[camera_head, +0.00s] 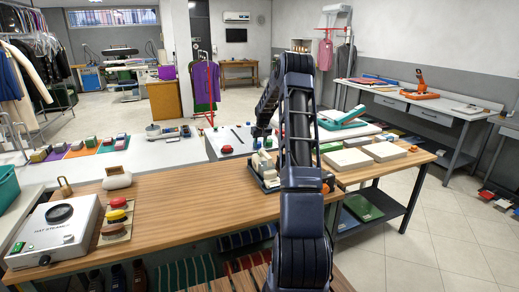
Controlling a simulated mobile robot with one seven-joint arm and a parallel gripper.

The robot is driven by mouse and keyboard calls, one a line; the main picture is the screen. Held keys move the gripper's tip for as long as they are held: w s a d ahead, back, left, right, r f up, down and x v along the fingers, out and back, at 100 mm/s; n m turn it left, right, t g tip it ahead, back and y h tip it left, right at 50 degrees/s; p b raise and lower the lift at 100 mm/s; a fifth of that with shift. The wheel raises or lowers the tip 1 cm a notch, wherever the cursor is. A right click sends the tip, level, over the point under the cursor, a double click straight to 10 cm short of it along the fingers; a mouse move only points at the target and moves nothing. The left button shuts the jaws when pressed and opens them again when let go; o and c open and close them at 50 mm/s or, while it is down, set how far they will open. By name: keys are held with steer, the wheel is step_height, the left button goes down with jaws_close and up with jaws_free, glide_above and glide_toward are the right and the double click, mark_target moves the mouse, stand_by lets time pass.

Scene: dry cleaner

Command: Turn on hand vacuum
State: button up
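I cannot clearly pick out the hand vacuum. A cream, rounded object (117,178) lies on the wooden counter (200,200) at the left, but its kind is unclear. A tray of small cream and dark items (265,170) sits mid-counter, partly hidden by my arm. My arm rises through the middle of the view and its dark far end (262,131) hangs over the work area beyond the counter. The fingers are too small and dark to make out, so neither their opening nor any held thing shows.
Pale blocks (347,159) and a teal device (343,115) are right of my arm. Tiled floor (440,215) is open at right.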

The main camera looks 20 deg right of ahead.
steer(key=v, duration=0.6)
steer(key=shift+r, duration=0.15)
steer(key=s+a+r, duration=0.8)
steer(key=s+r, duration=0.2)
steer(key=s, duration=0.2)
steer(key=s+a+r, duration=0.7)
steer(key=s+r, duration=0.3)
steer(key=s, duration=0.2)
steer(key=s+a+f, duration=0.1)
steer(key=s+a, duration=0.2)
steer(key=s, duration=1.3)
steer(key=s+a+f+t, duration=0.1)
steer(key=s+a, duration=0.3)
steer(key=s, duration=1.2)
steer(key=shift+s+f+t, duration=0.2)
steer(key=shift+t, duration=0.1)
